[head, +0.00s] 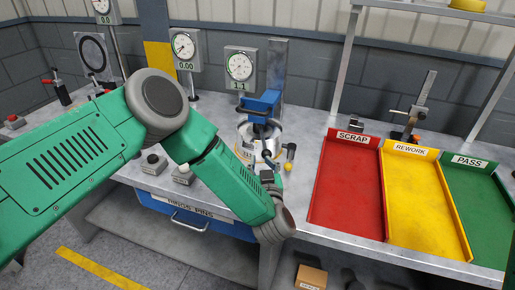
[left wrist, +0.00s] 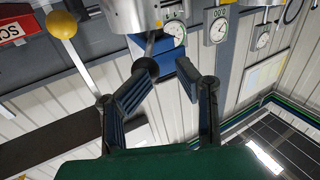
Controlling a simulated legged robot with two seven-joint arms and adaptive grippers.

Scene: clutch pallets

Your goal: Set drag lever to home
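The drag lever shows in the head view as a small yellow ball knob (head: 289,167) on a short silver rod, at the right of the test stand (head: 262,136) with its blue head and metal cylinder. In the left wrist view the yellow knob (left wrist: 60,24) and its silver bar lie at upper left, outside the fingers. My left gripper (head: 267,166) is in front of the stand, just left of the knob. Its fingers (left wrist: 167,70) are apart with nothing held, below the metal cylinder. Whether a finger touches the stand is unclear. My right gripper is out of view.
Red SCRAP (head: 345,185), yellow REWORK (head: 425,200) and green PASS (head: 485,205) trays lie right of the stand. Dial gauges (head: 184,46) stand behind. A blue drawer (head: 190,215) is below.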

